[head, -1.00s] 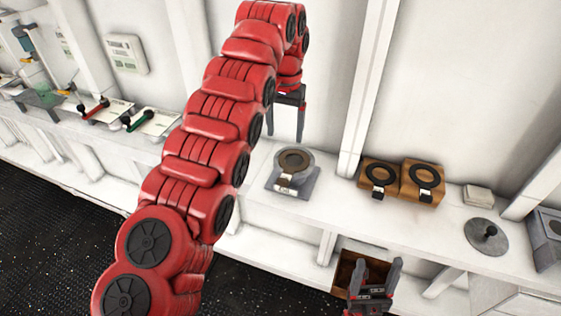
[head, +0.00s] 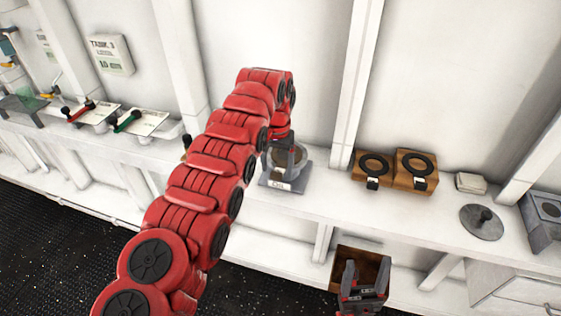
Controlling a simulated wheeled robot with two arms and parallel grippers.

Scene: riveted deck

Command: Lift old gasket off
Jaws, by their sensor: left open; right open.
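The old gasket (head: 283,157) is a brownish ring on top of a round grey flange on a square grey base (head: 301,180) with a small label. My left arm reaches over from the left, and its open gripper (head: 283,162) is down at the flange, covering much of it and of the gasket. I cannot tell whether its fingers touch the ring. My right gripper (head: 362,283) is open and empty, pointing up in front of the open brown box below the shelf.
Two wooden blocks, left (head: 372,170) and right (head: 415,172), each carry a dark ring. Right of them are a white block (head: 471,183) and a grey disc with a knob (head: 482,222). The brown box (head: 373,262) sits below the shelf edge. Red and green valve handles are at left.

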